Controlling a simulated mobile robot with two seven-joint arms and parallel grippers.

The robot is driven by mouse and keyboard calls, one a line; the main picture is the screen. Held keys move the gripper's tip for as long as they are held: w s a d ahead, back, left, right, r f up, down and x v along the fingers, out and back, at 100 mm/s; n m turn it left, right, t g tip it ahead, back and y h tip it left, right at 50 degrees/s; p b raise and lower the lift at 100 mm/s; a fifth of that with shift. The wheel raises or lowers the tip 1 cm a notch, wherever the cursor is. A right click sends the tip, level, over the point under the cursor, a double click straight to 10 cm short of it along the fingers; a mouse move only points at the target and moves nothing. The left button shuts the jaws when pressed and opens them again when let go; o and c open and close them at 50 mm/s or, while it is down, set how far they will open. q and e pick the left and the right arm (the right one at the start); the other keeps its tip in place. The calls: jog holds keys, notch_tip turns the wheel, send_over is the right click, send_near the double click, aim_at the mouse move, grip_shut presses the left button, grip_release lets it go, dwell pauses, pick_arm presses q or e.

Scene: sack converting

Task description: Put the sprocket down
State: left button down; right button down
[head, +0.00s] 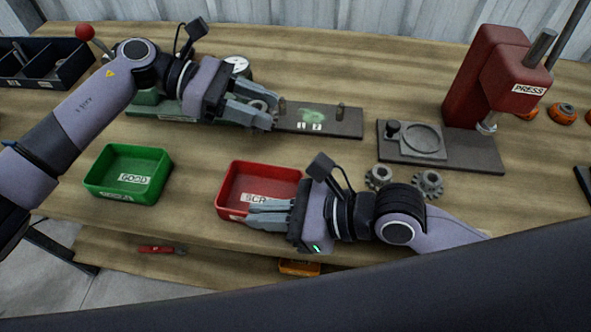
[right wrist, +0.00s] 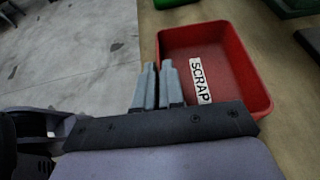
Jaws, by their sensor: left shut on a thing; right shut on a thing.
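My left gripper (head: 271,112) is shut on a grey metal sprocket (head: 259,105) above the left part of a dark gauge plate (head: 335,122); the fingers partly hide the sprocket, and I cannot tell whether it touches the plate. My right gripper (head: 251,213) is at the near wall of the red SCRAP bin (head: 230,187). Two other sprockets, one (head: 379,177) smaller and one (head: 428,184) larger, lie on the bench right of the bin.
A green GOOD bin (head: 128,172) stands left of the red bin. A red press (head: 500,85) with a grey base plate (head: 460,155) stands at the right. A dark divided tray (head: 70,62) is at the far left. Bench between the two bins is clear.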

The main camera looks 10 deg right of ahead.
aim_at(264, 156)
pick_arm(q)
notch_tip(264, 156, down, 10)
jog(key=shift+w+r, duration=0.1)
jog(key=shift+r, duration=0.15)
jog(key=c, duration=0.9)
grip_release()
jog(key=shift+f, duration=0.2)
jog(key=shift+r, duration=0.1)
